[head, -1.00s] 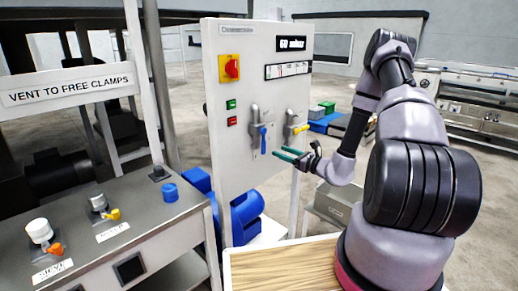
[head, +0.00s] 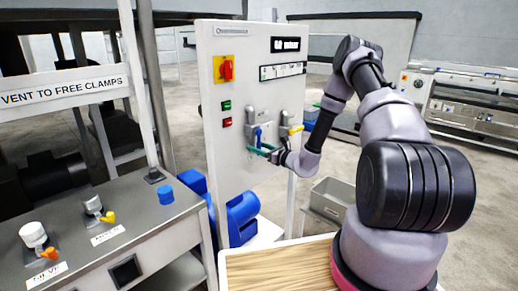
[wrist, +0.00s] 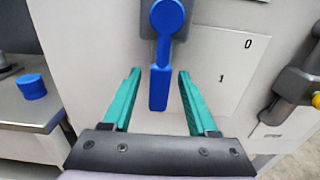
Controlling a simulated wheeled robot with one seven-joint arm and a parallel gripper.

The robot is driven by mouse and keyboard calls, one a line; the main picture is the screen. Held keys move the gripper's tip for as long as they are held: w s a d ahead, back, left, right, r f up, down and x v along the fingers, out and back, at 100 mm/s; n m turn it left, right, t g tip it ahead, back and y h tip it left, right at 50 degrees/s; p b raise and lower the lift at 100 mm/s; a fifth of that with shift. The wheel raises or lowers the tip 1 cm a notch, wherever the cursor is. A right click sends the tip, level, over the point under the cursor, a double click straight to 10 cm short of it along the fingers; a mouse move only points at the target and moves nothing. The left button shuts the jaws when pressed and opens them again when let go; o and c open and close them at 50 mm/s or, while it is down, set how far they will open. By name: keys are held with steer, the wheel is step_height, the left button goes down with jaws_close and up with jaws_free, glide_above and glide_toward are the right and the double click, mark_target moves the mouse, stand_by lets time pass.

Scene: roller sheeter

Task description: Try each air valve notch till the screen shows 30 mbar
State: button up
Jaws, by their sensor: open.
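The blue-handled valve (head: 259,137) is on the pale panel (head: 228,165). In the wrist view its blue lever (wrist: 159,88) hangs straight down, with the marks 0 and 1 on the plate (wrist: 226,62) to its right. My gripper (head: 259,150) is open at the valve. In the wrist view my gripper's green fingers (wrist: 159,72) stand on both sides of the lever, with a gap on each side. The screen (head: 286,45) at the panel's top is too blurred to read surely now. A yellow-handled valve (head: 296,129) is to the right.
A red knob (head: 226,69) and green and red buttons sit higher on the panel. A bench (head: 150,222) with white, grey and blue fittings stands at left. A grey bin (head: 332,200) is right of the panel. A wooden top (head: 275,270) lies in front.

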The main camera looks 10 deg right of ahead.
jaws_close()
stand_by(1.4)
